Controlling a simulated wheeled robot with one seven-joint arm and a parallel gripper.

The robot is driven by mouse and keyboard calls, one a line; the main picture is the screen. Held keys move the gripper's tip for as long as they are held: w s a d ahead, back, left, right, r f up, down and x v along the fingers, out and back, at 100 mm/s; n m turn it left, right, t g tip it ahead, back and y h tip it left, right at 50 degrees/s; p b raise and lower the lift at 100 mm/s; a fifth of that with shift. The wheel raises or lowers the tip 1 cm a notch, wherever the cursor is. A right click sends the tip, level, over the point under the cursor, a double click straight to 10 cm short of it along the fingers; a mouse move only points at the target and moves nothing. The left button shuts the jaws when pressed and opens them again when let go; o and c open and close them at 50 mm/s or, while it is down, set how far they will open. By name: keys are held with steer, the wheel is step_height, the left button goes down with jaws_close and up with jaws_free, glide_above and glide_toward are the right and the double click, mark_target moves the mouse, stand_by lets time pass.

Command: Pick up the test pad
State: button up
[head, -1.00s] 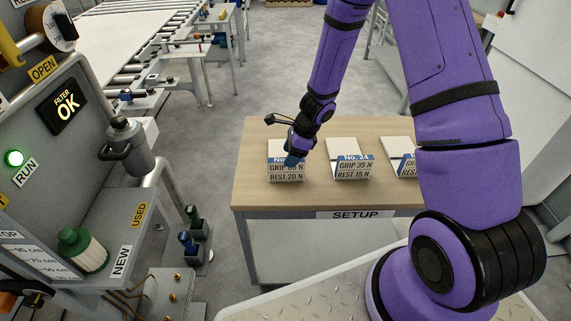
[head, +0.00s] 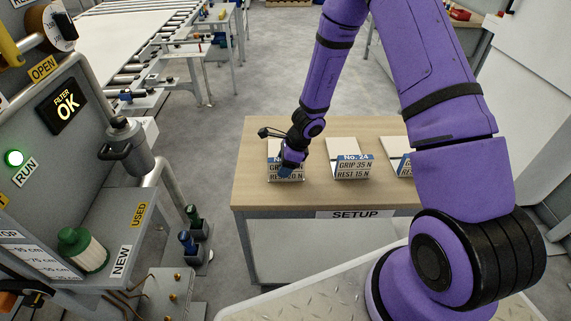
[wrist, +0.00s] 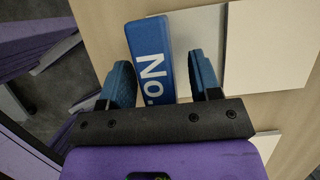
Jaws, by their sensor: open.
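My gripper (head: 287,171) is over the left labelled block (head: 298,179) on the SETUP table. In the wrist view my gripper (wrist: 160,68) is open, with one blue finger on each side of this block's blue top (wrist: 151,50), marked "No.". The rest of its number is hidden by my gripper. Small gaps show beside the fingers, and I cannot tell whether either touches. A pale flat plate (head: 274,146) lies behind the block. I cannot tell whether the test pad is the block, the plate or both together.
A second labelled block, No. 24 (head: 352,168), stands to the right with its own pale plate (head: 342,144). A third block (head: 404,166) is partly behind my arm. The wooden table (head: 250,190) is bare at its left and front.

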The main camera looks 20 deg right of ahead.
jaws_close()
stand_by(0.3)
